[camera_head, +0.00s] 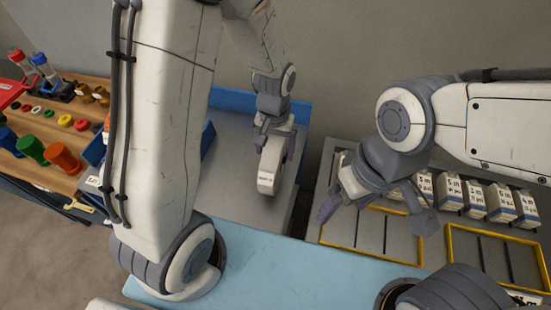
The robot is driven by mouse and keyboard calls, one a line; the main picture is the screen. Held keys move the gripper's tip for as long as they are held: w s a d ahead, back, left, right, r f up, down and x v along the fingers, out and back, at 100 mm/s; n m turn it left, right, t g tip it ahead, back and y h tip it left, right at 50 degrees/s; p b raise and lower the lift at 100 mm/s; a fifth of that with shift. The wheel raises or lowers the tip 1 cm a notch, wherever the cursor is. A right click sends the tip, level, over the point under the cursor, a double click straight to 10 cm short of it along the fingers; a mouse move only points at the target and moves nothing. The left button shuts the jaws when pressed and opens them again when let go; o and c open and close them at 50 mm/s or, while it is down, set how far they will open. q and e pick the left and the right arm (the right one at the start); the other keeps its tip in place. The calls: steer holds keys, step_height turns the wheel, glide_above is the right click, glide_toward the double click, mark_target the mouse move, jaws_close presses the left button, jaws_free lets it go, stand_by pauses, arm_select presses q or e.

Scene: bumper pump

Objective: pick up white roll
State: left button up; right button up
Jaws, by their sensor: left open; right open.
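A white rounded object, which looks like the white roll (269,172), stands on edge on the grey surface of a blue-walled station in the middle. My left gripper (274,146) points down over it, open, with one finger on each side of its far part. I cannot tell whether the fingers touch it. My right gripper (376,213) is open and empty, with its fingers spread wide, above the grey station at the right.
Yellow-framed trays (372,246) and a row of white labelled boxes (474,198) are at the right. A wooden table (60,182) with coloured cylinders is at the left. A light blue surface (280,266) lies in front.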

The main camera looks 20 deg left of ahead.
arm_select(q)
steer(key=shift+f, duration=0.2)
jaws_close()
steer(key=shift+r, duration=0.1)
steer(key=shift+w+r, duration=0.1)
steer(key=shift+r, duration=0.05)
